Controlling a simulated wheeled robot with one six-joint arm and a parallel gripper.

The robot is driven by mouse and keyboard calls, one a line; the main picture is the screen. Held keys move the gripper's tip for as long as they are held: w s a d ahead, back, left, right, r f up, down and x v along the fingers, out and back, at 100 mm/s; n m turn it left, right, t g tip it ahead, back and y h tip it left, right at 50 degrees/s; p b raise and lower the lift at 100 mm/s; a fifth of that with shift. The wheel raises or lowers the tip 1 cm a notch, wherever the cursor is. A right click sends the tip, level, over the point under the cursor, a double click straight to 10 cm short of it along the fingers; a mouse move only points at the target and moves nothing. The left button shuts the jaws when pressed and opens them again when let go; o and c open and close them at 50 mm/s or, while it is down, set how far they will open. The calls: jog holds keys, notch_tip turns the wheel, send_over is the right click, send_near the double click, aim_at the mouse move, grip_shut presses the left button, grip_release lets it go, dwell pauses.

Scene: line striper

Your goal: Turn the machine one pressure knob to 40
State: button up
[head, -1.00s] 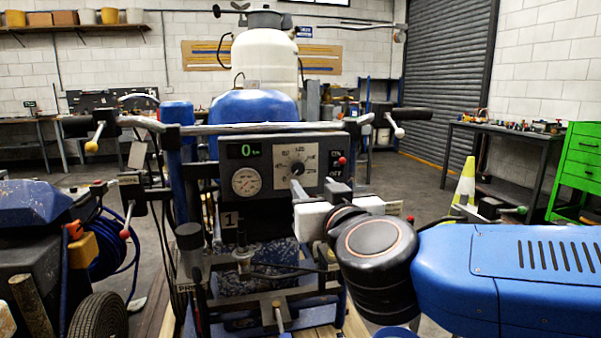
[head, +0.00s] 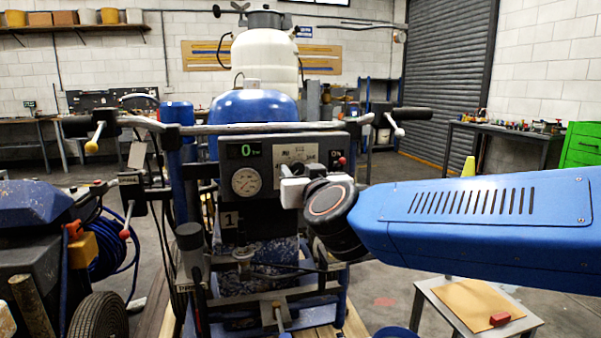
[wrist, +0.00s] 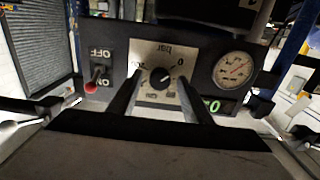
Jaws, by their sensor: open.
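The machine marked 1 (head: 229,219) stands ahead with a dark control panel. Its pressure knob (wrist: 160,77) is a small black round knob on a pale dial plate (head: 298,152). The wrist view shows the panel upside down, and the knob's exact setting is too small to read. My gripper (wrist: 159,83) is open, with one finger on each side of the knob and visible gaps between; contact does not show. In the head view my wrist and gripper hide the knob. The green display (head: 250,151) reads 0.
A round pressure gauge (head: 245,181) sits beside the dial plate. A red-tipped ON/OFF switch (wrist: 95,86) is on the dial's other side. Handlebars (head: 265,127) cross above the panel. A small table (head: 470,303) stands at the lower right.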

jog(key=c, duration=1.1)
jog(key=shift+o, duration=0.2)
jog(key=shift+m, duration=0.4)
jog(key=m, duration=0.4)
jog(key=shift+m, duration=2.4)
